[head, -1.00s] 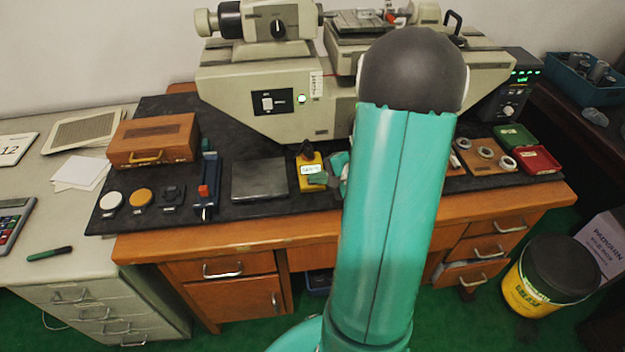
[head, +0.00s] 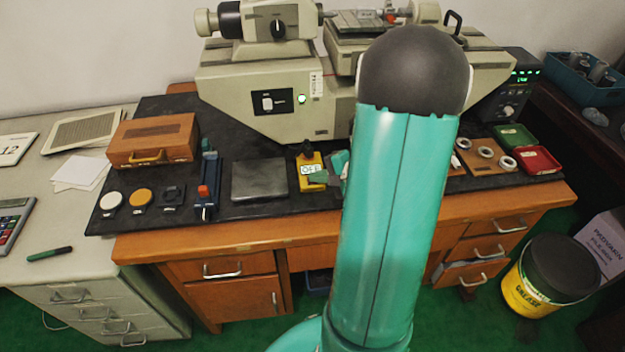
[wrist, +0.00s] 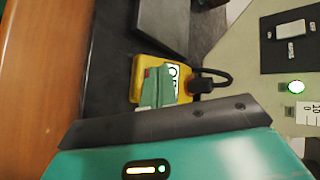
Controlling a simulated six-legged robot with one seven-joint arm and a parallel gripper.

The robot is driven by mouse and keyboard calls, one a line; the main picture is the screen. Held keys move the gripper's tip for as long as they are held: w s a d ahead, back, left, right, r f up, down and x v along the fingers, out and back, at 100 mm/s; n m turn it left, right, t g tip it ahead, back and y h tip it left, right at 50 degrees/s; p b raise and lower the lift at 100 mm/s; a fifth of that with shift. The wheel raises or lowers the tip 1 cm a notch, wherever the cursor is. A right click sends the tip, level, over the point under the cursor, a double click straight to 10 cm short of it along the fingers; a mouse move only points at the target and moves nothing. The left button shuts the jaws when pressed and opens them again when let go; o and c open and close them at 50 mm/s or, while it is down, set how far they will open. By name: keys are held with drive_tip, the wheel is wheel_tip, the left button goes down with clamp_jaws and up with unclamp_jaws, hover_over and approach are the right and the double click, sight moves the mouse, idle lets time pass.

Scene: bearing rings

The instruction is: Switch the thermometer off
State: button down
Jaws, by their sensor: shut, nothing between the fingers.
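The thermometer (head: 309,170) is a small yellow device with a white display and a dark loop or probe at its top, on the dark bench mat. Its display reads OFF in the head view. It also shows in the wrist view (wrist: 140,75), with its display partly covered by my fingers. My gripper (head: 319,178) is shut and empty, with its teal fingertips at the front of the thermometer. The fingertips also show in the wrist view (wrist: 158,86). I cannot tell whether they touch it. My arm hides part of the bench to the right.
A grey plate (head: 259,180) lies left of the thermometer, beside a blue stand with a red part (head: 204,190). A large beige machine (head: 290,110) with a lit green lamp stands behind. A wooden board with rings (head: 475,170) and small trays are at right.

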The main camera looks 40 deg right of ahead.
drive_tip(key=shift+s+a+r, duration=0.25)
drive_tip(key=shift+s+r, duration=0.1)
drive_tip(key=shift+r, duration=0.55)
drive_tip(key=shift+s+a+r, duration=0.25)
drive_tip(key=shift+s+r, duration=0.15)
drive_tip(key=shift+r, duration=0.45)
drive_tip(key=shift+s+a+r, duration=0.25)
drive_tip(key=shift+s+r, duration=0.1)
drive_tip(key=shift+r, duration=0.55)
